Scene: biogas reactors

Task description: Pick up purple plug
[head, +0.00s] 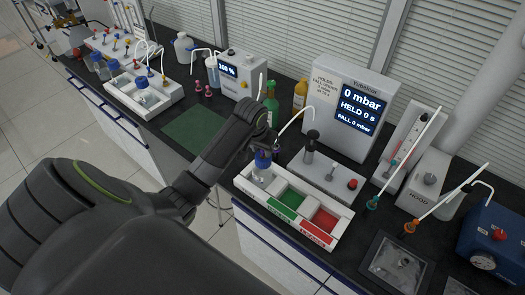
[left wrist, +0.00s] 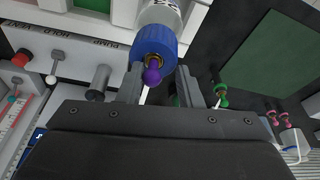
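The purple plug (left wrist: 152,76) sits on the blue cap (left wrist: 156,46) of a bottle (left wrist: 158,14) in the left wrist view. My left gripper (left wrist: 160,82) is open, with one finger on each side of the plug. The left finger is nearer to the plug than the right one; I cannot tell whether it touches. In the head view my left gripper (head: 258,148) is just above the blue-capped bottle (head: 262,168), which stands in the left compartment of a white tray (head: 250,197). The plug is hidden there by the gripper. My right gripper is not in view.
Beside the bottle are a green bin (head: 287,203) and a red bin (head: 322,221). A pressure display box (head: 345,105) stands behind. Green (head: 373,203) and orange (head: 410,226) plugs on rods are to the right. A green mat (head: 196,132) lies left.

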